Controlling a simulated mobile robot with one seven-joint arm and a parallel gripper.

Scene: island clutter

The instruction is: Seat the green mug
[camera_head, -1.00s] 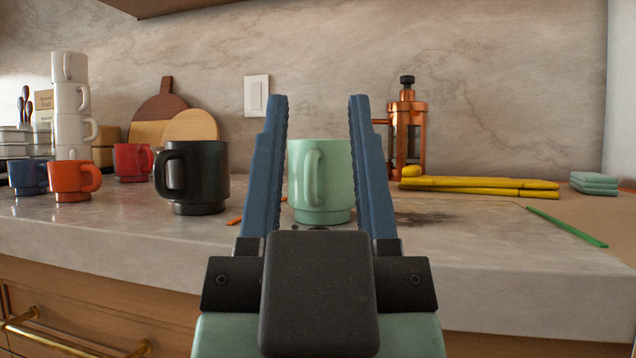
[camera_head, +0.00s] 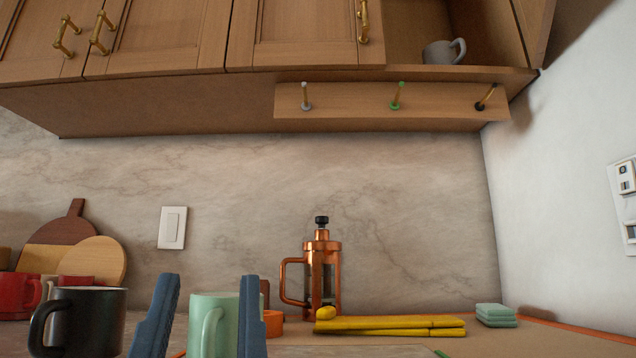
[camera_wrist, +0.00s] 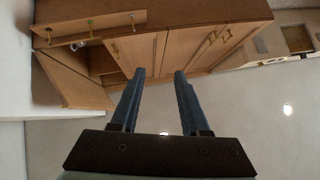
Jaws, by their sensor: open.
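The light green mug (camera_head: 212,325) stands upright on the counter in the head view, its handle toward me. My gripper (camera_head: 207,280) is open and empty; its blue fingers rise in front of the mug, and the right one covers part of the mug's right side. The wrist view shows only empty space between the fingers (camera_wrist: 159,75). Under the wall cabinet is a wooden peg rail (camera_head: 350,103) with a grey-marked peg (camera_head: 306,97), a green-marked peg (camera_head: 397,96) and a black-marked peg (camera_head: 486,98). All three are bare.
A black mug (camera_head: 90,318) stands left of the gripper, with a red mug (camera_head: 15,292) behind it. A copper French press (camera_head: 322,270), yellow bars (camera_head: 390,325) and green pads (camera_head: 495,315) sit to the right. A grey mug (camera_head: 442,52) is in the open cabinet.

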